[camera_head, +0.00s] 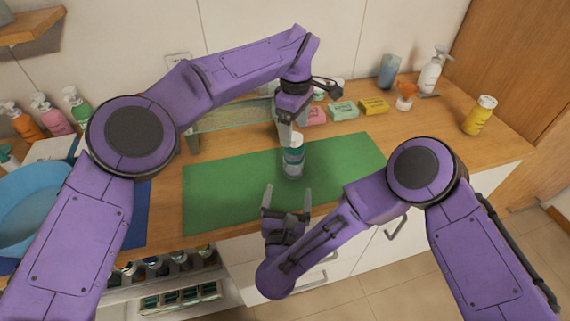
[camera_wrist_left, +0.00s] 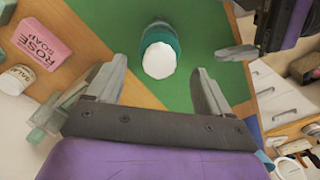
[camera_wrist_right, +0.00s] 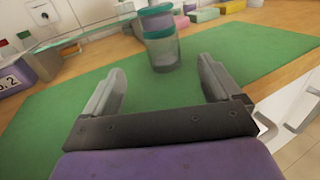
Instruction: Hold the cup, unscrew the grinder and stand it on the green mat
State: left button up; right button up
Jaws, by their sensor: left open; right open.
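A clear cup (camera_wrist_right: 163,55) with a teal and white grinder (camera_head: 292,142) on top of it stands upright on the green mat (camera_head: 225,190). From above, the left wrist view shows the grinder's white top inside a teal ring (camera_wrist_left: 160,57). My left gripper (camera_head: 290,130) is open above the grinder, pointing down. In its wrist view the grinder lies just ahead, between the lines of the fingers. My right gripper (camera_head: 287,197) is open and low at the mat's front edge. It faces the cup with a gap between. Both grippers are empty.
A yellow bottle (camera_head: 479,115) is at the right. A blue basin (camera_head: 35,200) is at the left. The mat's sides are clear.

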aim_at(293, 168)
jog(key=w, duration=0.6)
jog(key=w+d, duration=0.1)
jog(key=w, duration=0.2)
jog(key=shift+w, duration=0.35)
pick_arm(q)
jog(key=shift+d, duration=0.1)
pick_arm(e)
jog(key=shift+c, duration=0.3)
grip_shut()
pick_arm(q)
jog(key=n, duration=0.4)
jog(key=shift+f, duration=0.35)
notch_tip(293, 168, down, 7)
jog(key=shift+f, duration=0.2)
